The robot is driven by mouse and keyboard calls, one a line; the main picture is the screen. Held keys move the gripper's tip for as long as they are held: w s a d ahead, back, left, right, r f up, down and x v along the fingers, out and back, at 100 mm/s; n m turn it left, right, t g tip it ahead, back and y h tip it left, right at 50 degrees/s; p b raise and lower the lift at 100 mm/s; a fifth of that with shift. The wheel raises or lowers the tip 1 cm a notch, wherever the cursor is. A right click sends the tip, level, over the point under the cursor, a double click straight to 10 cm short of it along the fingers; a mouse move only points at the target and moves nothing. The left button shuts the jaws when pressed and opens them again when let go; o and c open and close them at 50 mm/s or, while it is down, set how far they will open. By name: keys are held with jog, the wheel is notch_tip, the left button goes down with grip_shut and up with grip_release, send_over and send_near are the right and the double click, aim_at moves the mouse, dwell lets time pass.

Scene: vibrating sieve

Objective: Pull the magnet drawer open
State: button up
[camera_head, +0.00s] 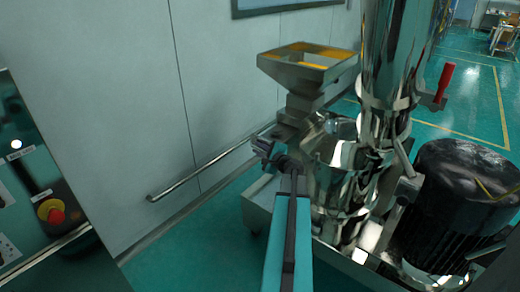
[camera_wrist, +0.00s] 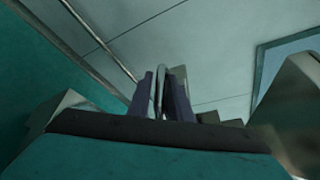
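The magnet drawer (camera_head: 282,133) sits in the metal housing under the feed hopper in the head view. It is partly hidden by my gripper, and I cannot tell how far it is open. My gripper (camera_head: 270,150) is at the front of this housing. In the wrist view, my two dark fingers (camera_wrist: 166,88) stand close on either side of a thin shiny metal loop (camera_wrist: 160,92), which looks like the drawer's handle. Whether the fingers press on it or only flank it does not show.
The feed hopper (camera_head: 309,62) holds yellow material. A shiny metal machine body (camera_head: 345,170) stands right of my arm, with a black motor (camera_head: 460,200) beyond. A wall rail (camera_head: 205,172) runs at left. A control panel (camera_head: 40,190) with a red button is far left.

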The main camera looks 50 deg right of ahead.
jog(key=shift+s, duration=0.15)
jog(key=v, duration=1.3)
jog(key=shift+s+a, duration=0.15)
jog(key=shift+s, duration=0.1)
jog(key=shift+w, duration=0.1)
dwell(0.4)
